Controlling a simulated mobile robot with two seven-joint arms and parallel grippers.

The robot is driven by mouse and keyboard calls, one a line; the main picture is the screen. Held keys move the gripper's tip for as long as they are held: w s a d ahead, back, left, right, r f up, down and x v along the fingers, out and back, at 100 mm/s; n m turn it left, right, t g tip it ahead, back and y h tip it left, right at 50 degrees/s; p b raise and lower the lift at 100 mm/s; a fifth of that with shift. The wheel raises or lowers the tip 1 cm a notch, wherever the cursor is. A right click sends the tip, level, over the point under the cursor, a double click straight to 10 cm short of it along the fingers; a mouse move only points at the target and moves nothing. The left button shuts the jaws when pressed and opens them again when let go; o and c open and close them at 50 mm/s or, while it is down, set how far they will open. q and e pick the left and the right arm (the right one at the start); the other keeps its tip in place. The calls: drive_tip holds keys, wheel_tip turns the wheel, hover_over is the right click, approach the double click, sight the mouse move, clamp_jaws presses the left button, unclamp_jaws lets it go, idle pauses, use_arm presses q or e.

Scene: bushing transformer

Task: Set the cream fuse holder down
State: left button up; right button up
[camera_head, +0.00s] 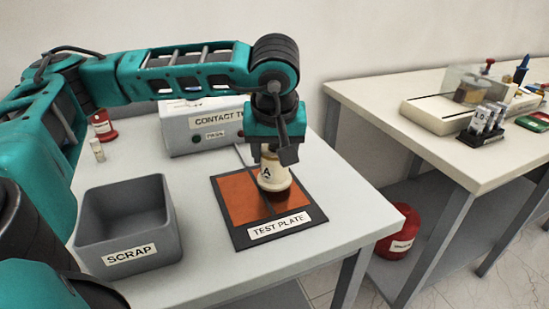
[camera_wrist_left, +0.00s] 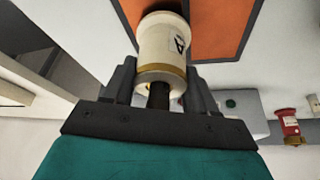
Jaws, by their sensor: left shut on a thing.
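The cream fuse holder (camera_head: 272,176), a short cylinder marked "A", is upright over the orange test plate (camera_head: 236,198), right of its middle. My left gripper (camera_head: 272,150) is above it and shut on its upper end. In the left wrist view the fuse holder (camera_wrist_left: 163,48) sits between the two fingers of the left gripper (camera_wrist_left: 160,80), with a gold band near them. A dark patch shows at its lower end; I cannot tell whether it touches the plate. My right gripper is not in view.
A grey scrap bin (camera_head: 124,257) stands at the front left of the table. A contact tester box (camera_head: 202,126) stands behind the plate. A red fuse holder (camera_head: 103,125) and a small cream piece (camera_head: 97,150) stand at the left. A second bench (camera_head: 370,92) is at the right.

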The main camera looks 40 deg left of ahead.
use_arm(q)
drive_tip(key=shift+f, duration=0.7)
drive_tip(key=shift+f, duration=0.15)
drive_tip(key=o, duration=1.2)
drive_tip(key=shift+r, duration=0.35)
drive_tip(key=p+v, duration=0.1)
drive_tip(key=v, duration=1)
drive_tip(key=shift+s+d+r, duration=0.15)
drive_tip(key=shift+d+r, duration=0.05)
drive_tip(key=shift+r, duration=0.05)
